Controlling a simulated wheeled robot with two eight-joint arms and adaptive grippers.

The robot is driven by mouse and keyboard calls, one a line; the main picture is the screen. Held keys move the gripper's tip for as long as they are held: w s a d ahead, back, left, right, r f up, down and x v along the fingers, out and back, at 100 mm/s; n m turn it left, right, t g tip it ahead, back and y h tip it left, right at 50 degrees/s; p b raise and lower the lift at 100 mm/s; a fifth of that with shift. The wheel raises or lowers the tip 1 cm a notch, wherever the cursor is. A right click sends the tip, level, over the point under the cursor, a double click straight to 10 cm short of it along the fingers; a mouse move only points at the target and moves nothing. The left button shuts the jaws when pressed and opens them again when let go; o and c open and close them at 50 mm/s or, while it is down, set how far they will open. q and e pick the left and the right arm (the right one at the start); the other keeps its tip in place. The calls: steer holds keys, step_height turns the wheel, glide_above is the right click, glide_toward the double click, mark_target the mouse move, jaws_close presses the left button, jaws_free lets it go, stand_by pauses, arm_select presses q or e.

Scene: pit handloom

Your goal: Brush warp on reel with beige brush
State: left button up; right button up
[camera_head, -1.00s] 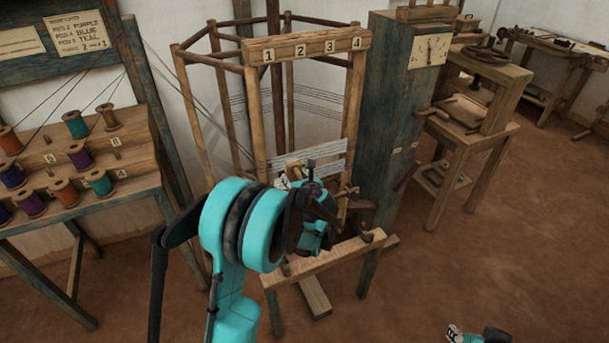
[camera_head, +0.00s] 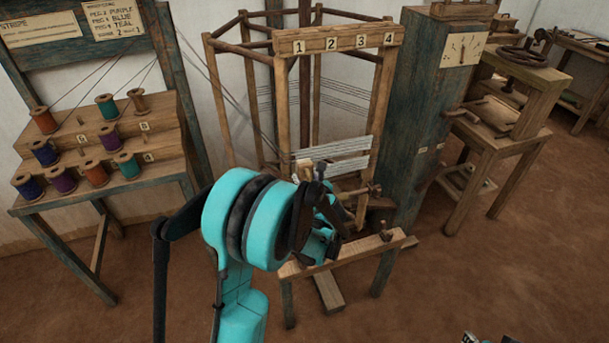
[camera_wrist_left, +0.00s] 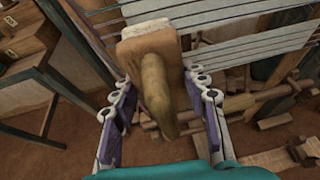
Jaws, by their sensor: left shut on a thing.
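The beige brush (camera_wrist_left: 150,50) is in my left gripper (camera_wrist_left: 165,108), its handle between the two fingers in the left wrist view. In the head view the brush (camera_head: 305,169) shows as a small pale block beside the left end of the white warp band. My left gripper (camera_head: 322,188) is partly hidden by my own wrist there. The warp (camera_head: 340,155) is stretched across the wooden reel (camera_head: 284,110); its threads (camera_wrist_left: 235,40) also run behind the brush in the wrist view. I cannot tell whether the bristles touch them. Only a sliver of my right gripper (camera_head: 474,339) shows at the bottom edge.
A stepped spool rack (camera_head: 105,195) with several coloured spools stands left. A blue-grey cabinet (camera_head: 420,110) stands right of the reel. A low wooden bar (camera_head: 345,253) crosses the reel's front.

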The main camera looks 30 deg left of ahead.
arm_select(q)
steer(key=s+d, duration=0.5)
steer(key=d, duration=0.1)
steer(key=shift+s, duration=0.15)
steer(key=shift+d, duration=0.15)
steer(key=s+d+r+m+t+h, duration=0.1)
steer(key=d+r+m+h, duration=0.1)
steer(key=d, duration=0.5)
steer(key=s+d+r+m+t+h, duration=0.2)
steer(key=d+m+h, duration=0.1)
steer(key=d, duration=0.3)
steer(key=shift+s+d+m, duration=0.3)
steer(key=shift+d, duration=0.1)
